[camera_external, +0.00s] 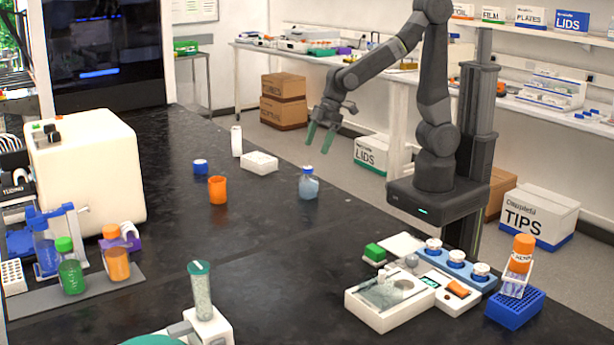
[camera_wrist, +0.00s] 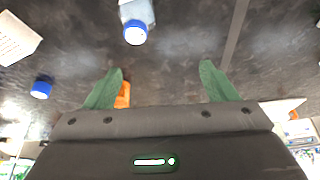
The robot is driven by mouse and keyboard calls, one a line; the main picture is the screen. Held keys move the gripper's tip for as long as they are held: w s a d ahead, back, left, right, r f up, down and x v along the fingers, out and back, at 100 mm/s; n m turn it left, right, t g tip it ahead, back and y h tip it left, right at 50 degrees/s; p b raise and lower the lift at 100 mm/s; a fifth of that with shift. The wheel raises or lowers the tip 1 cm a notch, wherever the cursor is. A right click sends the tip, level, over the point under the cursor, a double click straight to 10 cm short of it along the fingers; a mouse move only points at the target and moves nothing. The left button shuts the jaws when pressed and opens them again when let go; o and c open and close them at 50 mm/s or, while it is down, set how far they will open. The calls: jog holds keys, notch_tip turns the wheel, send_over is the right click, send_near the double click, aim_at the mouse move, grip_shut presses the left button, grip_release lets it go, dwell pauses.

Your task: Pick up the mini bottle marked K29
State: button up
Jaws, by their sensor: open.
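A small clear bottle with a blue cap and bluish contents (camera_external: 309,185) stands upright on the black bench. It also shows at the top of the wrist view (camera_wrist: 136,28). No K29 mark can be read on it, so I cannot tell whether it is the one named. My gripper (camera_external: 318,147) is open and empty, with green fingers pointing down, above and apart from this bottle. In the wrist view my gripper (camera_wrist: 162,67) has its fingers wide apart, with bare bench between the tips. The bottle lies beyond the fingertips there.
An orange beaker (camera_external: 217,190) and a small blue-capped item (camera_external: 200,167) stand to the left. A white box (camera_external: 259,162) and a white cylinder (camera_external: 237,141) stand behind. Balance, blue rack and jars fill the front right. The bench (camera_external: 262,235) is clear in the middle.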

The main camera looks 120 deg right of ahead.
aim_at(307, 175)
jog(key=shift+m, duration=0.4)
jog(key=d+f, duration=0.1)
jog(key=f, duration=0.1)
jog(key=d+f, duration=0.1)
jog(key=f, duration=0.2)
jog(key=d+f, duration=0.1)
jog(key=f, duration=0.2)
jog(key=shift+w+f, duration=0.1)
jog(key=shift+w, duration=0.15)
jog(key=shift+p+x, duration=0.4)
jog(key=shift+x, duration=2.3)
jog(key=shift+s, duration=0.1)
